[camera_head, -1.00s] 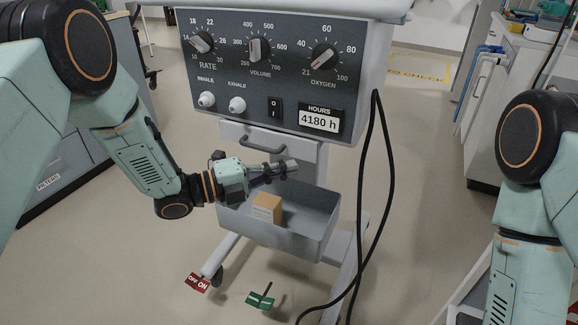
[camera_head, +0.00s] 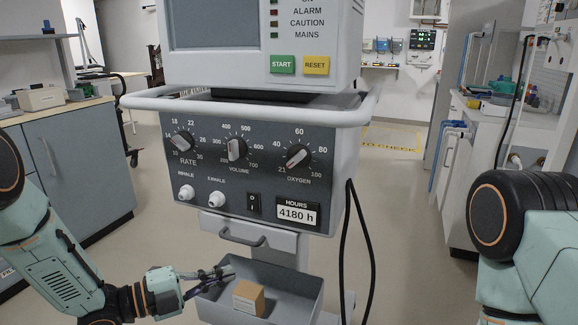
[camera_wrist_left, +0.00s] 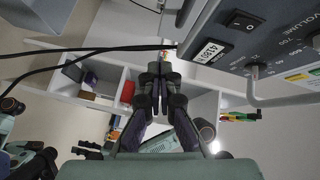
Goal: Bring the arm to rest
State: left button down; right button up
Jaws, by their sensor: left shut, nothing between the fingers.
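My left gripper (camera_head: 222,273) is at the left rim of the grey tray (camera_head: 308,302) under the ventilator (camera_head: 340,165). Its fingers are shut with nothing between them; the wrist view shows the fingertips together (camera_wrist_left: 160,72). Whether the fingers touch the tray cannot be told. A small brown box (camera_head: 249,297) sits in the tray, to the right of the fingers and apart from them. My left forearm reaches in from the lower left. My right arm shows at the right edge, but its gripper is outside the view.
The ventilator's front panel (camera_head: 225,140) and rail (camera_head: 145,103) stand above my gripper. A black cable (camera_head: 366,255) hangs on its right. A grey cabinet (camera_head: 80,165) stands at left, and a counter (camera_head: 470,125) at right. Floor (camera_head: 405,230) between ventilator and counter is clear.

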pick_arm(q)
jog(key=s+a+f+n+g+y+p, duration=0.1)
jog(key=s+a+f+n+y, duration=0.1)
jog(key=s+f+n+y, duration=0.45)
jog(key=s+a+f+n+y, duration=0.1)
jog(key=a+f+n+y, duration=0.15)
jog(key=f+n, duration=0.7)
jog(key=s+a+n+g+y+p, duration=0.1)
jog(key=s+n+g, duration=0.3)
jog(key=s, duration=0.9)
jog(key=s+a+n+g+y+p, duration=0.1)
jog(key=s+n+g+y, duration=0.3)
jog(key=s, duration=1)
jog(key=n+p, duration=0.1)
jog(key=n, duration=0.1)
jog(key=shift+s+a+f+n+y+p, duration=0.2)
jog(key=shift+a+f+n+y+p, duration=0.1)
jog(key=shift+f+n+p, duration=0.1)
jog(key=shift+r, duration=0.1)
